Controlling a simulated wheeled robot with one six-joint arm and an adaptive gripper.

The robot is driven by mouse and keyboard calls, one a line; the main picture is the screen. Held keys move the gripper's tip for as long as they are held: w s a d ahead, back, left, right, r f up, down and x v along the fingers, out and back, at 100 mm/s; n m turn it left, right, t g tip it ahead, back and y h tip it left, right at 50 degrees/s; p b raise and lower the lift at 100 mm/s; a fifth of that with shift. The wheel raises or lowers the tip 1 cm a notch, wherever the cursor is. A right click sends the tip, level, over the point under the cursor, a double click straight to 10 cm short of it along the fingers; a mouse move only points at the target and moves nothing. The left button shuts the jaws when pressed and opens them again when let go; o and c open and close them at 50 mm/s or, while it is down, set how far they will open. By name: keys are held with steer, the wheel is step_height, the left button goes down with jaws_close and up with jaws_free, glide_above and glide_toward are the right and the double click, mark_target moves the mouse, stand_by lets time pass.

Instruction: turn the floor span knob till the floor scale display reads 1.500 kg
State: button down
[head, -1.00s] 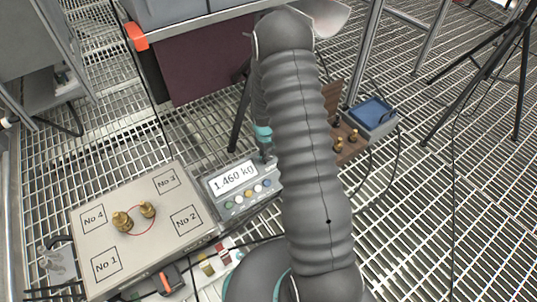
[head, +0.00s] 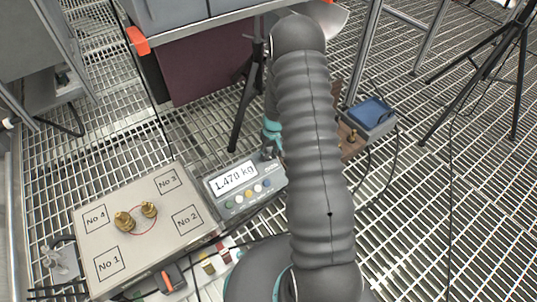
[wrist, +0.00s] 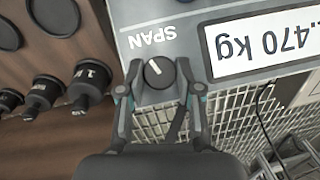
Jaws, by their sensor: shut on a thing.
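The floor scale display (head: 233,177) reads 1.470 kg in the head view. It also shows upside down in the wrist view (wrist: 262,40), its first digit cut off. The span knob (wrist: 159,72) is a round black knob with a white pointer line, beside the printed word SPAN. My gripper (wrist: 160,88) has its fingers on both sides of the knob and is shut on it. In the head view my arm hides the knob and most of the gripper. The scale platform (head: 100,215), with corners marked No 1 to No 4, carries two brass weights (head: 135,216).
A wooden block (wrist: 40,120) with several black knobbed weights lies close to my gripper in the wrist view. A blue-topped box (head: 371,113) stands right of my arm. Tripod legs (head: 505,85) and cables cross the grated floor (head: 450,200).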

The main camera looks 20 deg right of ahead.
steer(key=shift+d+f+m+y+b, duration=0.1)
steer(key=shift+f+m+y+b, duration=0.1)
steer(key=shift+m+y+b, duration=0.65)
steer(key=shift+r+m+y+b, duration=0.1)
steer(key=shift+m+y+b, duration=0.25)
steer(key=shift+m+b, duration=0.5)
steer(key=c, duration=0.8)
jaws_free()
steer(key=shift+o, duration=0.2)
steer(key=shift+r, duration=0.15)
steer(key=v, duration=1.2)
steer(key=shift+s, duration=0.15)
